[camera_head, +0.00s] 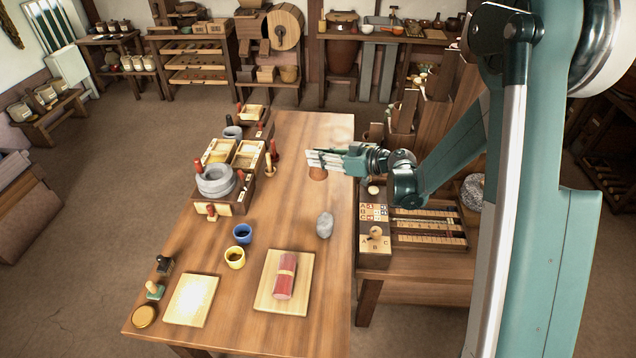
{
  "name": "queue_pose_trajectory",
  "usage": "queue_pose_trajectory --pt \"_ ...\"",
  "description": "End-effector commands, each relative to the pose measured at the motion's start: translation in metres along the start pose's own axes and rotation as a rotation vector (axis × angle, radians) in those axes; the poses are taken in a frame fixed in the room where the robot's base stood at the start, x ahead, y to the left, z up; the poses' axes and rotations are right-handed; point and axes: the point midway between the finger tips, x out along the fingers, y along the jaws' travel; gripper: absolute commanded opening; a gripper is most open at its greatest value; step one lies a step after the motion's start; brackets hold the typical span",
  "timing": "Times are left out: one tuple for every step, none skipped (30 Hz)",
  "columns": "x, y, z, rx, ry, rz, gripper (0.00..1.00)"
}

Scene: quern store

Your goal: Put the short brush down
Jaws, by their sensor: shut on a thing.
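My gripper (322,159) reaches in from the right over the far right part of the wooden table (300,215). Its pale fingers point left and are shut. A small reddish-brown piece (318,174) shows just under the fingers. It appears to be part of the short brush in my grip, but it is small and mostly hidden by the fingers. I cannot tell whether it touches the table top.
A box set with a grey stone quern (215,181) stands left of my gripper, with red-topped pegs around it. A grey stone (324,225), blue cup (242,233), yellow cup (235,257) and board with a red roll (284,280) lie nearer. The table's right edge is close.

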Motion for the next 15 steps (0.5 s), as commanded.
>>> queue_pose_trajectory --pt "0.003 0.001 0.007 0.000 0.000 0.000 0.01" --pt "0.004 0.001 0.011 0.000 0.000 0.000 0.01" --pt "0.005 0.001 0.017 0.000 0.000 0.000 0.01" --pt "0.006 0.001 0.021 0.000 0.000 0.000 0.01" --pt "0.008 0.001 0.025 0.000 0.000 0.000 0.01" --pt "0.010 0.002 0.030 0.000 0.000 0.000 0.01" --pt "0.011 0.002 0.034 0.000 0.000 0.000 0.01" --pt "0.012 0.002 0.037 0.000 0.000 0.000 0.01" --pt "0.013 0.002 0.041 0.000 0.000 0.000 0.01" --pt "0.013 0.002 0.043 0.000 0.000 0.000 0.01" --pt "0.014 0.002 0.045 0.000 0.000 0.000 0.01" --pt "0.015 0.002 0.047 0.000 0.000 0.000 0.01" --pt "0.015 0.002 0.048 0.000 0.000 0.000 0.01" --pt "0.015 0.003 0.049 0.000 0.000 0.000 0.01" --pt "0.015 0.003 0.049 0.000 0.000 0.000 0.01"
